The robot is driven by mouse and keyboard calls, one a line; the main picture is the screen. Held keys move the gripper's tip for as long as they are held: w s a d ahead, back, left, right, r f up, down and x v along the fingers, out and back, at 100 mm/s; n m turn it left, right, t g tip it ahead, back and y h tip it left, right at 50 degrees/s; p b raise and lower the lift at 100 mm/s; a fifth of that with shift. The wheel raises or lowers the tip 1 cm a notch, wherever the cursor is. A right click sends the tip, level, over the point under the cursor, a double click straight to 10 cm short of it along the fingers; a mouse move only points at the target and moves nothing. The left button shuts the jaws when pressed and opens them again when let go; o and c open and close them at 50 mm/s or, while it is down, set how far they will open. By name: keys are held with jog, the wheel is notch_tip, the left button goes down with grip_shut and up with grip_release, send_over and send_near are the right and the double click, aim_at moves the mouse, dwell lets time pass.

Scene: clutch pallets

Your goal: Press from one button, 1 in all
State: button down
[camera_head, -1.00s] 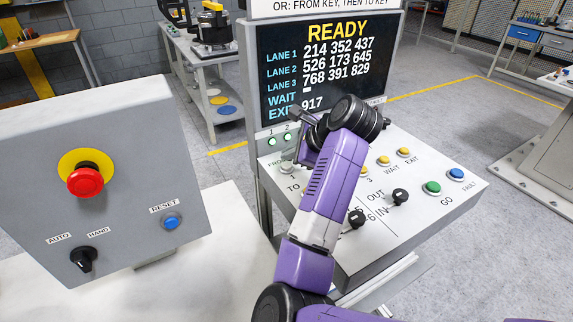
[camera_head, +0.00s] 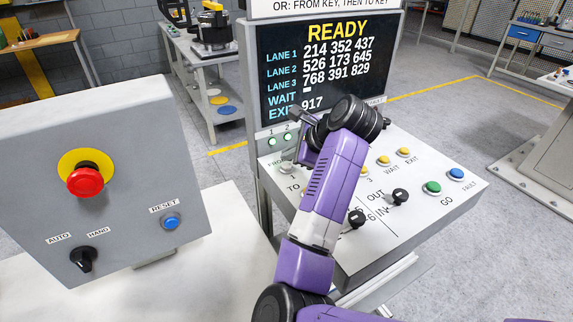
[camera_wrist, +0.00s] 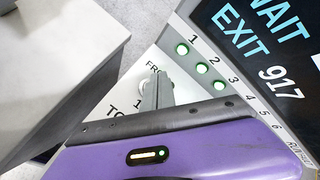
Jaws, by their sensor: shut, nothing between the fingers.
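The sloped white control panel (camera_head: 330,235) carries FROM and TO button rows, mostly hidden behind my arm. A pale round FROM button (camera_head: 287,167) shows at the panel's left edge in the head view. In the wrist view a pale button (camera_wrist: 149,86) shows beside and partly behind my fingers, under the word FROM and above the number 1. My gripper (camera_wrist: 158,82) is shut and empty, its fingertips right over or at this button. I cannot tell whether they touch it. In the head view my gripper (camera_head: 291,160) is partly covered by my wrist.
The screen (camera_head: 325,65) reads READY, with WAIT showing a dash and EXIT 917. Green lamps (camera_wrist: 201,69) are lit. Yellow WAIT (camera_head: 384,160) and EXIT (camera_head: 404,152) buttons, black knobs (camera_head: 400,196) and green GO (camera_head: 432,188) lie right. A grey box with a red emergency button (camera_head: 85,181) stands left.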

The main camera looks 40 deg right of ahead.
aim_at(289, 166)
jog(key=shift+f, duration=0.4)
jog(key=shift+f+b, duration=0.35)
jog(key=shift+f, duration=0.15)
dwell(0.6)
dwell(0.3)
jog(key=shift+r+p, duration=0.9)
notch_tip(289, 166, up, 5)
jog(key=p, duration=0.4)
jog(key=shift+r+p, duration=0.1)
jog(key=shift+p, duration=0.25)
dwell(0.5)
